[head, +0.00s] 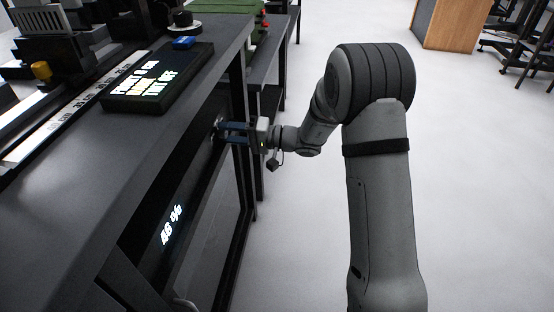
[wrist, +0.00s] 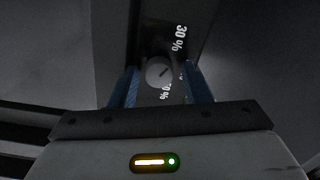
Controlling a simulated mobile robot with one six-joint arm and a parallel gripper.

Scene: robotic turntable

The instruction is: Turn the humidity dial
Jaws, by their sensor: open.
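The humidity dial (wrist: 159,72) is a small round grey knob with a dark pointer line, seen in the wrist view on the dark front panel. Printed percent marks surround it, with "30 %" (wrist: 180,39) clear and others partly hidden. My gripper (head: 230,132) is at the panel in the head view, its blue fingers reaching toward it. In the wrist view its open fingers stand one on each side of the dial; I cannot tell whether they touch it. The dial is mostly hidden in the head view. A lit percent readout (head: 172,225), seemingly 48 %, is on the panel.
A black display box (head: 157,78) with lit text lies on the dark bench top (head: 60,190) above the panel. The floor (head: 480,190) to the right is clear.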

